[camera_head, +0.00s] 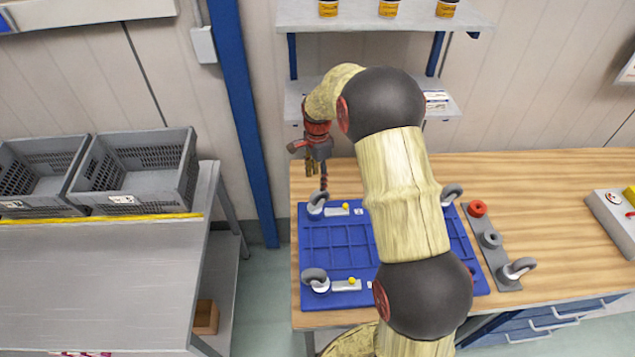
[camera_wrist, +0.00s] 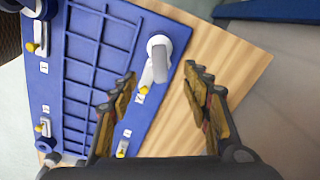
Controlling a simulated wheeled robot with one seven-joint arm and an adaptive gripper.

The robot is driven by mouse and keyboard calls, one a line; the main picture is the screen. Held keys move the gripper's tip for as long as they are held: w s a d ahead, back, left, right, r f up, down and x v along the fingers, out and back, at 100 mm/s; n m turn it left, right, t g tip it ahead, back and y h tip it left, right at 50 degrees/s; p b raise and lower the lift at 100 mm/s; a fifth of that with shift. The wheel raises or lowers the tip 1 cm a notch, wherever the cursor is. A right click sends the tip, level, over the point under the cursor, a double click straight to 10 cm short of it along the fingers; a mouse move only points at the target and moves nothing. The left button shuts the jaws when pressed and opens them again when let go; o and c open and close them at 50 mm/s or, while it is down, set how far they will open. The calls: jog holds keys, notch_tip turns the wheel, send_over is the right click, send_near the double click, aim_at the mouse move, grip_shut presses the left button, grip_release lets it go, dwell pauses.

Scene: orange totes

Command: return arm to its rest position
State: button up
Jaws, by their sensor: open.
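My gripper (camera_head: 312,168) hangs from my bent arm above the back left corner of the blue board in the head view. In the wrist view its two fingers (camera_wrist: 162,90) stand wide apart with nothing between them. The blue board (camera_head: 332,257) lies on the wooden table and carries grey eye-shaped fittings, such as one at its back left (camera_head: 317,203) and one at its front left (camera_head: 315,279). In the wrist view, a grey fitting (camera_wrist: 161,48) on the blue board (camera_wrist: 89,48) shows beyond the fingers. My arm hides part of the board.
A grey strip (camera_head: 502,267) with a red ring (camera_head: 477,208) and grey rings lies right of the board. Grey crates (camera_head: 140,172) stand on a metal table at left. A wall shelf (camera_head: 385,14) with jars is behind my arm. The wooden table (camera_head: 545,190) has bare room at right.

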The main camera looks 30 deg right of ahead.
dwell(0.6)
jog(key=shift+n, duration=0.6)
jog(key=shift+s+a+f+n, duration=0.1)
jog(key=shift+s+f+n, duration=0.15)
jog(key=shift+n, duration=0.35)
jog(key=s+a+r+n+t+b, duration=0.2)
jog(key=s+a+r+n+b, duration=0.1)
jog(key=s, duration=0.8)
jog(key=s+a+r+n+t+b, duration=0.1)
jog(key=s+a+r+n+b, duration=0.3)
jog(key=s, duration=0.6)
jog(key=s+a+r+n+t+b, duration=0.2)
jog(key=s+a+r+n+b, duration=0.2)
jog(key=s, duration=0.7)
jog(key=a+n+b, duration=0.2)
jog(key=n+b, duration=0.1)
jog(key=n, duration=0.1)
jog(key=shift+s+a+t, duration=0.3)
jog(key=shift+s+a, duration=0.05)
jog(key=shift+r, duration=0.15)
